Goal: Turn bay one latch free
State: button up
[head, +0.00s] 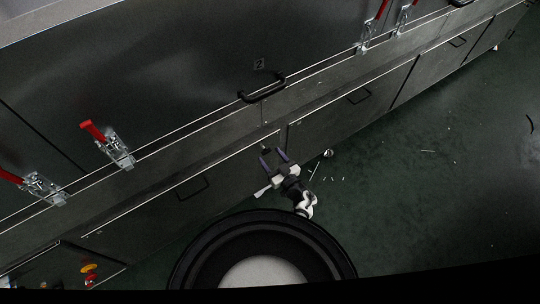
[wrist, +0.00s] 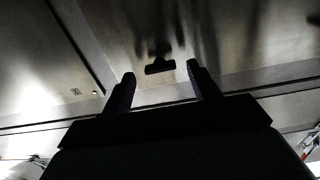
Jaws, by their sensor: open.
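Toggle latches with red handles sit along the dryer's lower door edge in the head view. Two are at the left, the outer latch (head: 40,187) and the inner latch (head: 115,147). Two more are at the upper right, one latch (head: 367,38) beside another latch (head: 402,20). The door between the pairs carries a "2" plate (head: 259,64); no "1" is readable, so I cannot tell which latch is bay one's. My gripper (head: 273,156) is open and empty, apart from all the latches. In the wrist view its two fingers (wrist: 162,84) point toward the dryer front.
A black bar handle (head: 262,89) is on the middle door; a dark handle (wrist: 160,66) shows in the wrist view. Lower panels have thin handles (head: 192,188). Yellow and red controls (head: 89,270) are at lower left. Small scraps lie on the otherwise open green floor (head: 430,190).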

jog(key=shift+w+a, duration=0.35)
jog(key=shift+w, duration=0.2)
jog(key=c, duration=1)
